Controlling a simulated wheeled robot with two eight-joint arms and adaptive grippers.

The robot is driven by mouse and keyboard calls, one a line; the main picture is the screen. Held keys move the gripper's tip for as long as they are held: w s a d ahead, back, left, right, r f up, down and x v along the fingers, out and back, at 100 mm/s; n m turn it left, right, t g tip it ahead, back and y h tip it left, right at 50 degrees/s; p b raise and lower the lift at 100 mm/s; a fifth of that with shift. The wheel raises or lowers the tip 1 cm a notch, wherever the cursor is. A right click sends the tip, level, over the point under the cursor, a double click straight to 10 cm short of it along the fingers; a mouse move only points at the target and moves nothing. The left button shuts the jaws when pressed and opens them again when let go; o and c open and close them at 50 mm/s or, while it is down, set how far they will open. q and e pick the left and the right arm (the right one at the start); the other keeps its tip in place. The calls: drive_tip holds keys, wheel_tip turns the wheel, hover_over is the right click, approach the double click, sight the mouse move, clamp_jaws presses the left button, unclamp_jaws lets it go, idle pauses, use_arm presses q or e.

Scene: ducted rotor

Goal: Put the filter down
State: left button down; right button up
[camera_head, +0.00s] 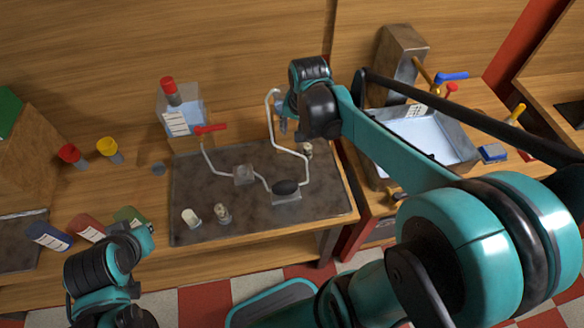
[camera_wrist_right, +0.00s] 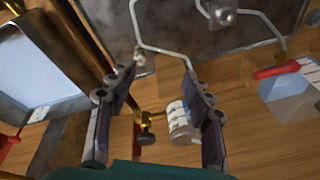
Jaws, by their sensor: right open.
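A white labelled cylinder (camera_wrist_right: 180,118), which looks like the filter, shows between the fingers of my open right gripper (camera_wrist_right: 158,78) in the wrist view, close to one finger. A brass fitting with a dark knob (camera_wrist_right: 147,130) is beside it. I cannot tell whether the finger touches the cylinder. In the head view my right gripper (camera_head: 284,118) points down at the back edge of the dark mat (camera_head: 255,165), and my arm largely hides what is under it. My left gripper (camera_head: 138,238) is at the lower left; its fingers are too unclear to judge.
A bent white tube (camera_head: 302,150) runs over the mat beside my right gripper. A red-capped bottle (camera_head: 180,110) stands at the back left. A metal basin (camera_head: 445,140) is on the right. Small white (camera_head: 191,217) and metal (camera_head: 222,213) parts stand on the mat's front.

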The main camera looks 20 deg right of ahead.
drive_tip(key=s+a+n+t, duration=0.4)
drive_tip(key=s+a+n, duration=0.3)
drive_tip(key=s, duration=0.4)
drive_tip(key=shift+s+a+r+n+y, duration=0.2)
drive_tip(key=shift+s+r+n+y, duration=0.15)
drive_tip(key=shift+n, duration=0.35)
